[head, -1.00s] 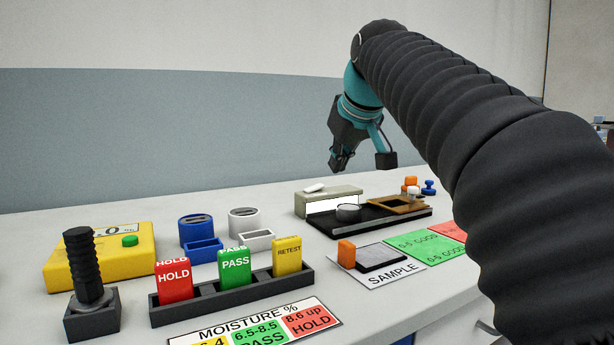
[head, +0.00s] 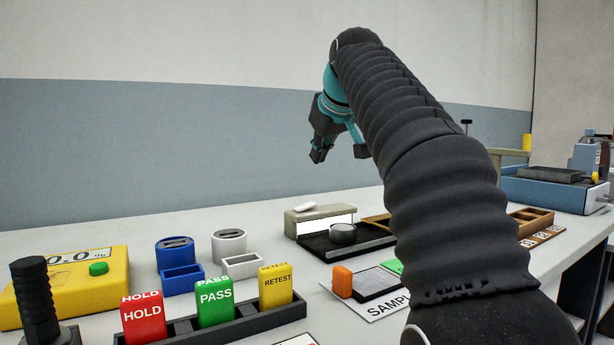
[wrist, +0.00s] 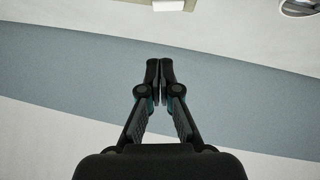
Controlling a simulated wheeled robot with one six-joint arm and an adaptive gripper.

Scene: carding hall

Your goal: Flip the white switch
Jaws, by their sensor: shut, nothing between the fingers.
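The white switch (head: 305,207) lies on top of a beige box (head: 319,215) with a bright white front panel, at the back middle of the bench. The switch shows at the top edge of the wrist view (wrist: 168,5), partly cut off. My gripper (head: 318,155) is shut and empty. It hangs in the air above the bench, higher than the box and apart from it. In the wrist view, the closed fingertips (wrist: 160,65) lie against the blue-grey wall band.
A black tray with a round dish (head: 342,233) stands before the box. Red, green (head: 215,302) and yellow cards stand in a rack at the front. Blue (head: 175,252) and white cups and a yellow meter (head: 70,285) are at left. A blue scale (head: 555,190) is at right.

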